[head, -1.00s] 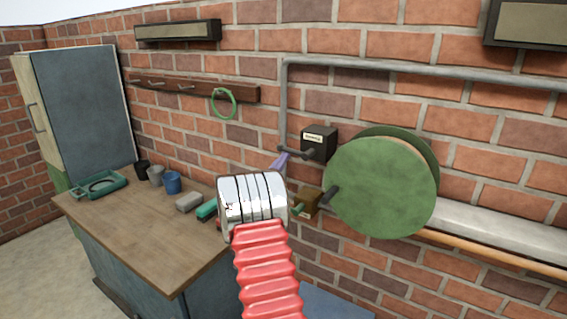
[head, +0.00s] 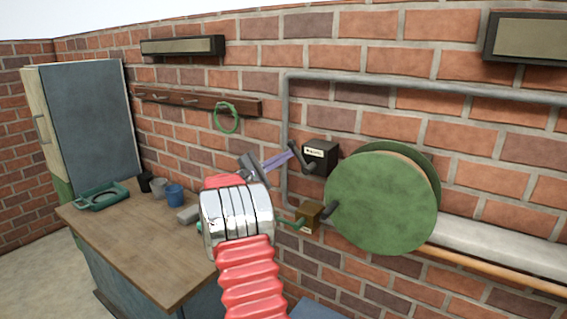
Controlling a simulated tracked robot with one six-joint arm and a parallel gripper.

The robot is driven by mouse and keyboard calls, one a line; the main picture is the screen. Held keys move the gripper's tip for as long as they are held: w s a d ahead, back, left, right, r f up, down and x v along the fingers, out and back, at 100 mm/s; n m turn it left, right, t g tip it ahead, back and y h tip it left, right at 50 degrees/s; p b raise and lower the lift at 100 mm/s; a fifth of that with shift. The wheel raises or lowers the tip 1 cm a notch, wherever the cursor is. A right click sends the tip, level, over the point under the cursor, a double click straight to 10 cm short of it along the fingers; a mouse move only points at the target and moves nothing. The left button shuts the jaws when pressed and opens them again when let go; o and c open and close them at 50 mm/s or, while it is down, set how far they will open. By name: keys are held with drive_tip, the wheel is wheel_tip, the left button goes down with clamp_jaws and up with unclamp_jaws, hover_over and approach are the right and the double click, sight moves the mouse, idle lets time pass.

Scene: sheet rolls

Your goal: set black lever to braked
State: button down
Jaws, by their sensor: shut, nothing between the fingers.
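The black lever's box (head: 321,157), dark with a pale label too small to read, is on the brick wall left of the green roll. The lever's dark handle (head: 301,158) points up and to the left from the box. My gripper (head: 292,153) has purple fingers, shut and empty, reaching right from behind my silver wrist. The fingertips meet the handle's outer end in the picture; I cannot tell whether they touch it. My red and silver arm hides part of the bench.
Below the black box is a brown box (head: 310,214) with a green lever. The large green roll (head: 382,200) stands out from the wall close on the right. A grey pipe (head: 285,110) runs above. A bench (head: 150,245) with cups is on the left.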

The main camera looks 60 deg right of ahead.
drive_tip(key=shift+s+r+m+y, duration=0.45)
drive_tip(key=shift+m, duration=0.5)
drive_tip(key=shift+s+r+m+y, duration=0.4)
drive_tip(key=shift+r+m, duration=0.1)
drive_tip(key=shift+m, duration=0.5)
drive_tip(key=shift+s+r+m+y, duration=0.45)
drive_tip(key=shift+m, duration=0.5)
drive_tip(key=w+a+f, duration=0.1)
drive_tip(key=w+a, duration=0.7)
drive_tip(key=shift+a+f, duration=0.2)
drive_tip(key=shift+f, duration=0.05)
